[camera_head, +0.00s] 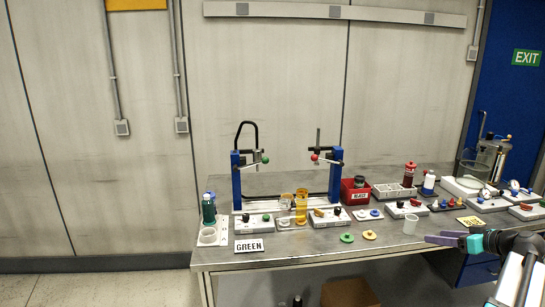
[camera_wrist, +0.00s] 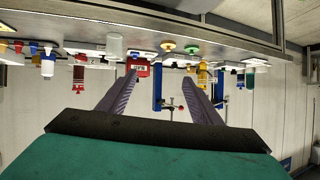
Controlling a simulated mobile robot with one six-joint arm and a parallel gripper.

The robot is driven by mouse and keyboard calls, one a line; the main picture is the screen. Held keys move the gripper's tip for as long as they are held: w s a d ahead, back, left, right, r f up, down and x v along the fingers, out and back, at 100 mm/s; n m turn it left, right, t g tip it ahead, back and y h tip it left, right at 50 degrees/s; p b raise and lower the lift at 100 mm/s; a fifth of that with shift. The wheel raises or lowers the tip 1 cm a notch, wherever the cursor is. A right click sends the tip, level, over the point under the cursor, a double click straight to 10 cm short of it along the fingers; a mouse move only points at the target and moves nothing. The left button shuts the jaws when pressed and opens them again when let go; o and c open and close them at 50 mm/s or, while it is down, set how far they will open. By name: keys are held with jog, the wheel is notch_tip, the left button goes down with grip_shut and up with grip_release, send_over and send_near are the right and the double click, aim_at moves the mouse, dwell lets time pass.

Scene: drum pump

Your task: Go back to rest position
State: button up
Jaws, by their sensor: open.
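My gripper (camera_head: 448,239) is at the right of the head view, in front of the workbench's front edge. Its purple-grey fingers point left toward the bench. In the wrist view, which is upside down, the two fingers of my gripper (camera_wrist: 163,85) are spread apart with nothing between them. My arm enters from the lower right of the head view. The task names no other object.
The metal workbench (camera_head: 300,252) holds a blue pump stand (camera_head: 236,180), a GREEN sign (camera_head: 249,245), a white cup (camera_head: 410,224), a red bin (camera_head: 354,193) and several valve blocks. A cardboard box (camera_head: 349,292) lies underneath. The floor at left is clear.

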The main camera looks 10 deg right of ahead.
jog(key=w+a+f+m+g+y, duration=0.1)
jog(key=w+a+f+g, duration=0.2)
jog(key=a+f, duration=1.05)
jog(key=w+a+f+m+g+y, duration=0.1)
jog(key=w+a+f+g+y, duration=0.15)
jog(key=a+f, duration=1.05)
jog(key=s+a+f+g+h, duration=0.1)
jog(key=s+a+f+g, duration=0.25)
jog(key=a+f, duration=0.45)
jog(key=s+a+f+g, duration=0.2)
jog(key=s+a+f, duration=0.3)
jog(key=a+f, duration=0.25)
jog(key=s+a+f+g+h, duration=0.1)
jog(key=s+a+f, duration=0.3)
jog(key=s, duration=0.4)
jog(key=s+a+f+g+h, duration=0.2)
jog(key=s+a+f+g, duration=0.1)
jog(key=s, duration=0.5)
jog(key=s+a+f+n+g+h, duration=0.1)
jog(key=s+a+f+g+h, duration=0.1)
jog(key=s+a+f, duration=0.3)
jog(key=s+f, duration=0.1)
jog(key=s, duration=0.2)
jog(key=shift+s+a+g, duration=0.25)
jog(key=shift+a+g, duration=0.15)
